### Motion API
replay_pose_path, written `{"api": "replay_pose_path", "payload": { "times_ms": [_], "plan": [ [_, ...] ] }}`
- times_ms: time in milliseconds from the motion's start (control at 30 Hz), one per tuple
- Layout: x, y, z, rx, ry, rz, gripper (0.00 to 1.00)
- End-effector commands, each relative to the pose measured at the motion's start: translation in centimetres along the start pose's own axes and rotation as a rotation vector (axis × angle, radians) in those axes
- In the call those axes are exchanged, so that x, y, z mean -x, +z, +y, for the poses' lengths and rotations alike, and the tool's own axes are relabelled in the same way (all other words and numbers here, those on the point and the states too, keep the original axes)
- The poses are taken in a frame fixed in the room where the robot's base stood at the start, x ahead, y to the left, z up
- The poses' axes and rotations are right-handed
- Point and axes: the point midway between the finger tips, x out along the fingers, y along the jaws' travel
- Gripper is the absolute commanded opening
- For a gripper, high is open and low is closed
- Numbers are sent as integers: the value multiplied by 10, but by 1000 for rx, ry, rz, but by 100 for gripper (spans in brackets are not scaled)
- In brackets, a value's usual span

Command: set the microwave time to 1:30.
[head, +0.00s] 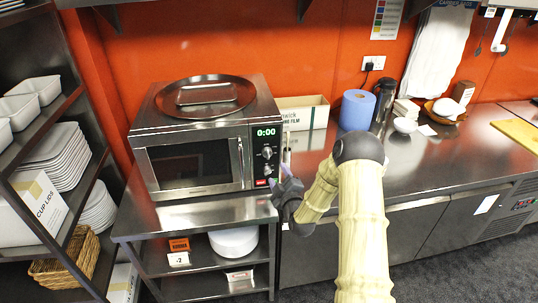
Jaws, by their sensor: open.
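The microwave (190,125) is a steel box with a dark window in its shut door. Its green display (267,132) reads 0:00. Below the display are an upper round knob (267,153) and a lower round knob (268,169). A small red patch (261,183) sits at the bottom of the panel. My gripper (281,178) is open, with dark fingers, in front of and just right of the panel's lower part. I cannot tell whether it touches the panel. Its fingers are small and partly overlap the panel's lower right edge.
A cardboard box (303,108), a blue paper roll (356,110) and a dark flask (383,100) stand to the right. A shelf rack (75,190) stands close on the left.

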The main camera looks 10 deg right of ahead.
Motion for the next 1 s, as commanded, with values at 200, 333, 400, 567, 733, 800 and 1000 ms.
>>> {"api": "replay_pose_path", "payload": {
  "times_ms": [200, 333, 400, 567, 733, 800, 1000],
  "plan": [
    [-31, -2, 2, 0, 1, 1, 56],
    [-49, -2, 2, 1, 0, 1, 56],
    [-58, -2, 2, 0, 1, 1, 56],
    [-78, -2, 2, 0, 1, 1, 56],
    [-98, -2, 1, -1, 0, 1, 56],
    [-104, -2, 1, 0, 0, 2, 56],
    [-113, 0, 0, 0, -1, 1, 56]
  ]
}}
